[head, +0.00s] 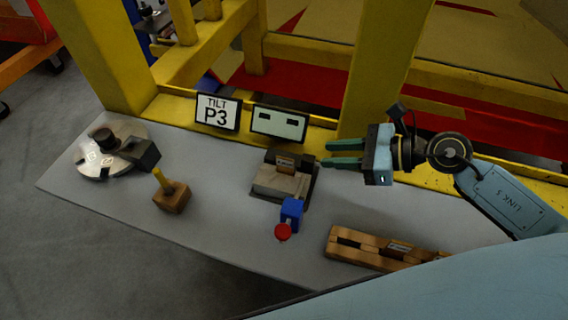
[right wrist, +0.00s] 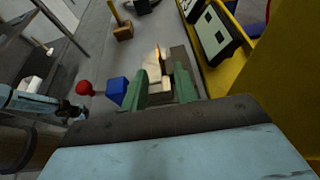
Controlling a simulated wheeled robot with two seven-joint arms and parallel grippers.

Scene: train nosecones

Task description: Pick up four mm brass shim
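I cannot make out a brass shim for certain in either view. A wooden slotted rack (head: 345,247) with a small label lies at the front right of the table. A grey and tan clamp-like fixture (head: 281,182) stands mid-table; its pale, shiny top shows in the right wrist view (right wrist: 152,62). My right gripper (head: 328,153) is open and empty, with green fingers apart, to the right of the fixture and pointing left above the table. In the right wrist view its fingers (right wrist: 161,80) frame the fixture.
A blue block (head: 291,210) with a red knob (head: 283,232) sits before the fixture. A round metal plate (head: 95,160) and a wooden block with a yellow peg (head: 172,195) are left. A P3 sign (head: 217,112) and display (head: 279,122) stand behind, along yellow framing (head: 375,65).

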